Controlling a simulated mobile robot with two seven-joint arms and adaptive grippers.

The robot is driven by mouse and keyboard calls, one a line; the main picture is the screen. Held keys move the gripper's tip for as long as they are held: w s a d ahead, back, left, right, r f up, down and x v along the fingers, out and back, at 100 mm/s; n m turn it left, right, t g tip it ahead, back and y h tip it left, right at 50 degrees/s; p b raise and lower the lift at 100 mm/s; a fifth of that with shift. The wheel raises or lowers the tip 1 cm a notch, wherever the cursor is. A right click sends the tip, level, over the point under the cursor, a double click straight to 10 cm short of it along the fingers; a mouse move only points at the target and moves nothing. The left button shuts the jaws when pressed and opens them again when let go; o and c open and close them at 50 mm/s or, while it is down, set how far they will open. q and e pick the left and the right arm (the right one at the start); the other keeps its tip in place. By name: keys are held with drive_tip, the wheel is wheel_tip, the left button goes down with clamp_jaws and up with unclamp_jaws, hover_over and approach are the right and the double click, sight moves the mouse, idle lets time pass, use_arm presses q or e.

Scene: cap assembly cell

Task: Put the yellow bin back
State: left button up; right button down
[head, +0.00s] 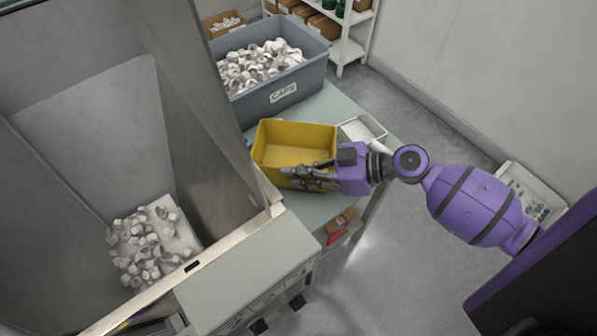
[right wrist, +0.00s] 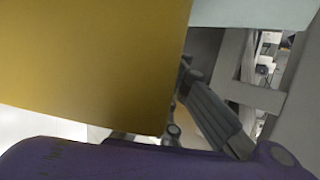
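The yellow bin (head: 296,132) is upright at the table, beside the machine's edge, and looks empty inside. In the head view my right gripper (head: 305,178) is at the bin's near right corner, with its dark fingers overlapping the near wall. The right wrist view has the bin's yellow wall (right wrist: 90,60) very close, filling the upper left, with a grey finger (right wrist: 215,112) beside its edge. Whether the fingers are closed on the wall is not clear. I cannot tell whether the bin rests on the table or is slightly raised. My left gripper does not show.
A grey crate labelled CAPS (head: 283,93), full of white caps, stands behind the bin on the pale green table (head: 325,103). A small white tray (head: 362,130) is to the bin's right. The metal hopper (head: 85,110) at left holds white caps (head: 150,245).

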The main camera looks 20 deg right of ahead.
drive_tip(key=shift+f, duration=0.35)
drive_tip(key=c, duration=2)
unclamp_jaws()
drive_tip(key=shift+r, duration=0.1)
drive_tip(key=shift+r, duration=0.35)
drive_tip(key=b+v, duration=0.2)
drive_tip(key=v, duration=1)
drive_tip(key=shift+f, duration=0.1)
